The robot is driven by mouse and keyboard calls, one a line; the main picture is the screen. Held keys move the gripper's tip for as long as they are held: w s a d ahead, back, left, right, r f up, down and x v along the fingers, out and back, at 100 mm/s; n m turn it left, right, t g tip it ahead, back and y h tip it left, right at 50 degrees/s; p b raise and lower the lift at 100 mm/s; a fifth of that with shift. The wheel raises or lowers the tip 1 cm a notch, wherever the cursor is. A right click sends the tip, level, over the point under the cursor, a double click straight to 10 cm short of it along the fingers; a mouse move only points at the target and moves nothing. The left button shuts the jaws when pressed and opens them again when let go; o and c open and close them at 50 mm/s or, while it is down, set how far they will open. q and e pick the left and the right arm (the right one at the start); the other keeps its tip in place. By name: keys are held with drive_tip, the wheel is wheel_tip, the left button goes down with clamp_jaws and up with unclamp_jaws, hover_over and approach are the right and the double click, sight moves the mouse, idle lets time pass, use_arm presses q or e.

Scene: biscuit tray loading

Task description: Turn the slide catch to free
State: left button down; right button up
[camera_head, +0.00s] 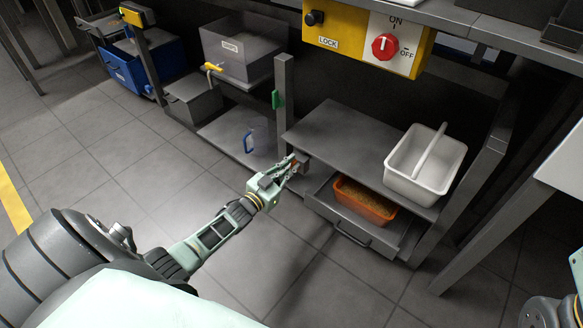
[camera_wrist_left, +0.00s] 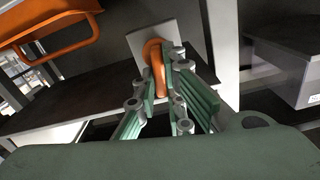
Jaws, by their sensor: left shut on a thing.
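The slide catch (camera_wrist_left: 154,53) is a small orange curved lever on a pale square plate (camera_wrist_left: 171,34) in the left wrist view. My left gripper (camera_wrist_left: 165,85) is shut on this catch, with its green fingers on both sides of it. In the head view my left gripper (camera_head: 296,164) reaches the post at the left end of the drawer unit and largely hides the catch. Which way the catch is turned is hard to tell. The grey drawer (camera_head: 350,228) beside it stands partly open. My right gripper is out of view.
An orange tray (camera_head: 364,204) with brownish contents sits in the drawer. A white caddy (camera_head: 427,160) stands on the shelf (camera_head: 345,135) above. A yellow panel (camera_head: 345,42) with a red knob (camera_head: 385,46) is higher up. The floor in front is clear.

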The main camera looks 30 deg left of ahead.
use_arm(q)
drive_tip(key=shift+a+n, duration=0.15)
drive_tip(key=shift+n, duration=0.75)
drive_tip(key=c, duration=1.8)
unclamp_jaws()
drive_tip(key=shift+c, duration=0.2)
drive_tip(key=shift+s, duration=0.15)
drive_tip(key=s+a, duration=0.1)
drive_tip(key=s, duration=1)
drive_tip(key=shift+s, duration=0.35)
